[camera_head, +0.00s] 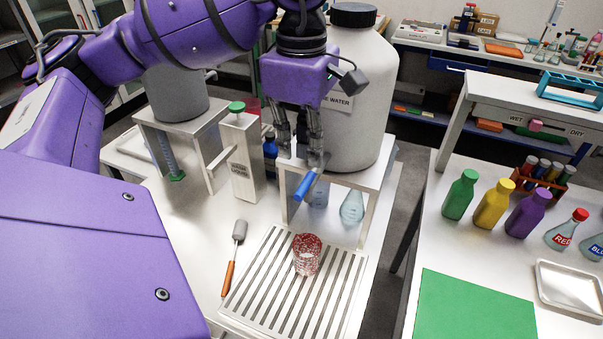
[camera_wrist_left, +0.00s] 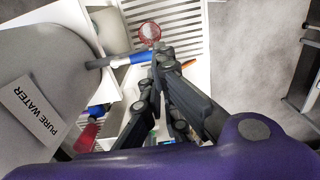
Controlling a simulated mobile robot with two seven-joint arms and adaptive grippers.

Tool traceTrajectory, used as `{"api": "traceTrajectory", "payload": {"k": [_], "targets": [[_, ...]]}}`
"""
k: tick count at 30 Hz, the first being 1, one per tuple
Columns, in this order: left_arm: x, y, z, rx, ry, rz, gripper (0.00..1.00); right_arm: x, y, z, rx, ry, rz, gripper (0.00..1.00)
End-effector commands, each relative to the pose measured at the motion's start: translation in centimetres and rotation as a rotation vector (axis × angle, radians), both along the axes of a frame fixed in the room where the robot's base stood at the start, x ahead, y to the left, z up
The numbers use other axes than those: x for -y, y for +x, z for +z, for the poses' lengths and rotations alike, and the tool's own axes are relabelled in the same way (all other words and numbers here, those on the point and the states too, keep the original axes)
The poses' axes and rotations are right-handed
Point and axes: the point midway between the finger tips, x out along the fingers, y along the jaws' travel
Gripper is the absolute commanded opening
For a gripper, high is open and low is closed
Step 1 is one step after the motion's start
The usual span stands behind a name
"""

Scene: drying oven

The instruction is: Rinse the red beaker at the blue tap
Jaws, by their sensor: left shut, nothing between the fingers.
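The red beaker (camera_head: 307,256), a red-patterned transparent cup, stands upright on the slatted drain grate (camera_head: 256,296). In the left wrist view the red beaker (camera_wrist_left: 149,32) shows beyond the tap. The blue tap (camera_head: 305,187) juts from the large white water container (camera_head: 362,105), labelled as water, above and behind the beaker. The blue tap handle also shows in the left wrist view (camera_wrist_left: 141,57). My left gripper (camera_head: 304,158) points down at the tap, shut and empty, its fingertips close to it; I cannot tell whether they touch. No water stream is visible. My right gripper is out of view.
The container stands on a metal stand (camera_head: 347,178) with glassware beneath. A brush with an orange handle (camera_head: 229,278) lies left of the grate. A metal box (camera_head: 241,158) stands behind it. Several coloured bottles and a green mat (camera_head: 473,308) occupy the right table, beyond a gap.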

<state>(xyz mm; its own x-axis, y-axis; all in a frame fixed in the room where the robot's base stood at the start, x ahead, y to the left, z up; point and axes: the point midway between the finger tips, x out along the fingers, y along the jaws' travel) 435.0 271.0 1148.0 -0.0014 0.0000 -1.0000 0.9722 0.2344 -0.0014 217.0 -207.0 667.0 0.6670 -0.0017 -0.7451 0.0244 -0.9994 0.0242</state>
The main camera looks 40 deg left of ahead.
Motion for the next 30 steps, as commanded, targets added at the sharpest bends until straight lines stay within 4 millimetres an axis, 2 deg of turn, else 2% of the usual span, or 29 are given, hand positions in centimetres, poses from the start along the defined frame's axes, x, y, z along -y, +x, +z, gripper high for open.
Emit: {"api": "traceTrajectory", "payload": {"k": [1,6,12,17,25,30], "targets": [[0.0,-0.1,-1.1,-0.004,0.001,0.000,0.00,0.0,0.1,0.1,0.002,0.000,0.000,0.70],[0.0,-0.1,-4.0,-0.002,0.000,-0.001,0.00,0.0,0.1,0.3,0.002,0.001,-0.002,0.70],[0.0,0.0,-5.9,0.001,0.000,-0.001,0.00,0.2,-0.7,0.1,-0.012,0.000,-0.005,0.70],[0.0,0.0,-6.3,0.001,-0.001,-0.001,0.00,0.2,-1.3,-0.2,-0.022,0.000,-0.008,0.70],[0.0,0.0,-6.3,0.001,-0.001,-0.001,0.00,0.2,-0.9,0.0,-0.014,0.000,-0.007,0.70],[-1.0,-0.1,-6.6,0.013,0.001,0.007,0.00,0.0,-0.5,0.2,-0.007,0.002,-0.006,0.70]]}}
